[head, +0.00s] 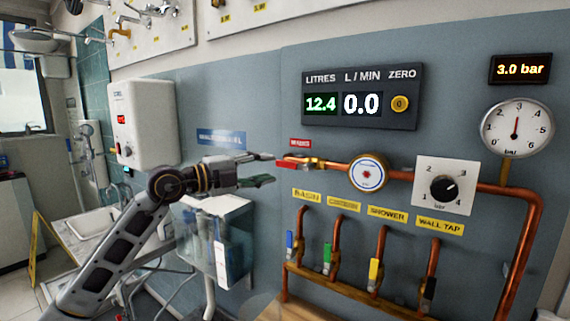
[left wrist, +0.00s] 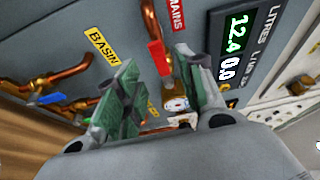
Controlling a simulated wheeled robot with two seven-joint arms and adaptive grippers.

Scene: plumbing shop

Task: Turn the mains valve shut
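The mains valve (head: 299,161) has a red lever and sits at the left end of the copper pipe, under a red label. The red lever (left wrist: 160,58) also shows in the left wrist view, near the MAINS label and in the space between my fingertips. My left gripper (head: 266,169) is open just left of the valve, with its fingers pointing at it. In the left wrist view my left gripper (left wrist: 155,60) has its green-padded fingers spread wide. I cannot tell whether either finger touches the lever. My right gripper is not in view.
A round meter (head: 368,174), a regulator knob (head: 443,188) and a pressure gauge (head: 517,128) are right of the valve. The display (head: 362,97) reads 12.4 litres and 0.0 L/min. Several branch taps with coloured levers hang below. A clear tank (head: 215,240) stands under my left gripper.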

